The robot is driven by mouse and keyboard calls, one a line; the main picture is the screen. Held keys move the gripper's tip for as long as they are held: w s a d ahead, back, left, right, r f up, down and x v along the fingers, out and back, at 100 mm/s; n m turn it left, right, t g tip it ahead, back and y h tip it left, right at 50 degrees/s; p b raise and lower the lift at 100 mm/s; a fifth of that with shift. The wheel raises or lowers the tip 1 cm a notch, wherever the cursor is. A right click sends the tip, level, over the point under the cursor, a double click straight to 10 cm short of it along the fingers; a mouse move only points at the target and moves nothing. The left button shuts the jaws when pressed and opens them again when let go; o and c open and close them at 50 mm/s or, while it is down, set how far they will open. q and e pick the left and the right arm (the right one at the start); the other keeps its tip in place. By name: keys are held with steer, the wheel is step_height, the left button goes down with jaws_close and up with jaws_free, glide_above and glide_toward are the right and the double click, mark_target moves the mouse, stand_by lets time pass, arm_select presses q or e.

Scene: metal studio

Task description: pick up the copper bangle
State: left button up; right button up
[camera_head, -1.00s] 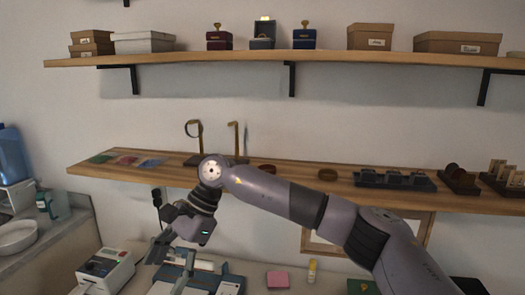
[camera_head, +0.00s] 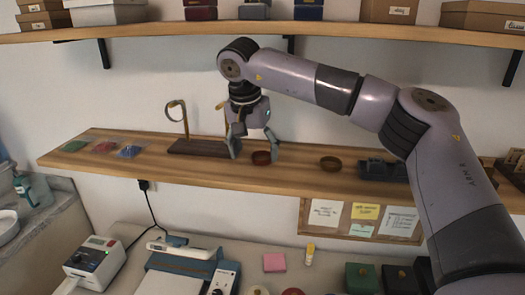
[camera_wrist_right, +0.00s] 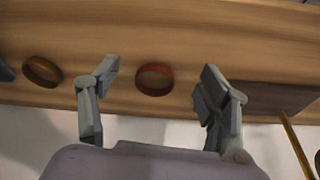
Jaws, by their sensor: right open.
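The copper bangle (camera_head: 261,158) is a small reddish-brown ring lying flat on the lower wooden shelf. In the right wrist view the copper bangle (camera_wrist_right: 155,78) shows between the two fingers. My right gripper (camera_head: 255,148) is open and empty, pointing down at the shelf around the bangle. In the wrist view its fingers (camera_wrist_right: 159,70) stand apart on either side of the ring, with no visible contact. My left gripper is not in view.
A golden-brown bangle (camera_head: 331,162) lies to the right on the same shelf (camera_head: 300,178). A dark stand base (camera_head: 195,147) with upright brass rods is close on the left. A dark tray (camera_head: 383,170) is farther right. The upper shelf (camera_head: 350,33) with boxes hangs above.

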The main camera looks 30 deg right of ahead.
mark_target(259, 164)
steer(key=shift+w+d, duration=0.4)
steer(key=shift+w, duration=0.05)
steer(key=shift+w+d+r+p, duration=0.25)
steer(key=shift+w+d+p, duration=0.6)
steer(key=shift+p, duration=0.25)
steer(key=x, duration=0.2)
steer(key=shift+w+d+f, duration=0.1)
steer(key=shift+d+f, duration=0.2)
steer(key=shift+w+d+f+p, duration=0.15)
steer(key=shift+f+p, duration=0.15)
steer(key=shift+f, duration=0.2)
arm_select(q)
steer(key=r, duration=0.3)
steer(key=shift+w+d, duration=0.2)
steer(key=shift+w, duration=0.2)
arm_select(e)
steer(key=shift+c, duration=0.5)
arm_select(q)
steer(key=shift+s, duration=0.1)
arm_select(e)
steer(key=c, duration=1.1)
